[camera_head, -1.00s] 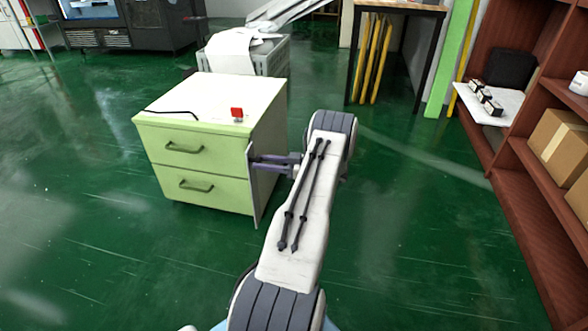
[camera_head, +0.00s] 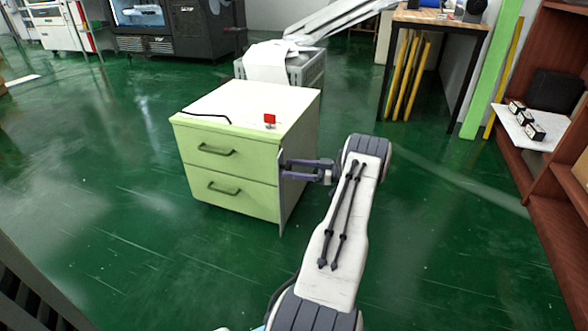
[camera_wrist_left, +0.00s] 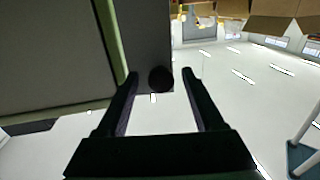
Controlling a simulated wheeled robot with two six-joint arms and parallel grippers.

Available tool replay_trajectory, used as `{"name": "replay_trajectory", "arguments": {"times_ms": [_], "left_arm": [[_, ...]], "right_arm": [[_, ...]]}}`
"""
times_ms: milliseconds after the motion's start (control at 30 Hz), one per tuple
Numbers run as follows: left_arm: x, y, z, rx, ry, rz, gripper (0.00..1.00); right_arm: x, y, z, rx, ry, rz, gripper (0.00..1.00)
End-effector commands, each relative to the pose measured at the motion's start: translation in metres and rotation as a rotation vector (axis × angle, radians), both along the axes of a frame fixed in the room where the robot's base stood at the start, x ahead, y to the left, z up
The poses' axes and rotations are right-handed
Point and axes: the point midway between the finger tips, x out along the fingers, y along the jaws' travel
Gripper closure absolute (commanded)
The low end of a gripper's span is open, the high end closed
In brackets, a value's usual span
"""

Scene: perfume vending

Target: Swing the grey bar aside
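The grey bar (camera_head: 281,200) is a narrow upright plate at the front right edge of a pale green two-drawer cabinet (camera_head: 225,165). My left gripper (camera_head: 286,169) reaches it from the right, fingers pointing left. In the left wrist view, the bar (camera_wrist_left: 150,40) stands ahead of the gripper (camera_wrist_left: 160,75), with a dark round knob (camera_wrist_left: 160,80) between the two fingertips. The fingers are apart, with gaps beside the knob; I cannot tell whether a tip touches the bar. My right gripper is not in view.
A red object (camera_head: 269,119) and a black cable (camera_head: 205,115) lie on the cabinet top. A grey crate (camera_head: 306,70) stands behind it. Brown shelves (camera_head: 540,210) stand at the right, a dark slatted thing (camera_head: 40,300) at the lower left. Green floor is clear around the cabinet.

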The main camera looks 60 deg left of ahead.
Motion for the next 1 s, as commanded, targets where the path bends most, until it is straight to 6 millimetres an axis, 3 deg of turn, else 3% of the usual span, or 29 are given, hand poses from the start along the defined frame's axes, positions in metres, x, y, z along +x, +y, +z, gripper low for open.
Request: {"name": "replay_trajectory", "arguments": {"times_ms": [333, 800, 1000], "left_arm": [[0.006, -0.005, 0.002, 0.001, 0.001, -0.002, 0.32], [0.072, -0.055, 0.001, 0.001, 0.001, -0.003, 0.32], [0.083, -0.064, 0.000, 0.000, 0.001, -0.001, 0.32]], "right_arm": [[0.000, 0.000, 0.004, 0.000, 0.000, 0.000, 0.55], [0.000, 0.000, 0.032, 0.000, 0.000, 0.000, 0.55], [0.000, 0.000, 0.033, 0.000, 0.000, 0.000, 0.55]]}}
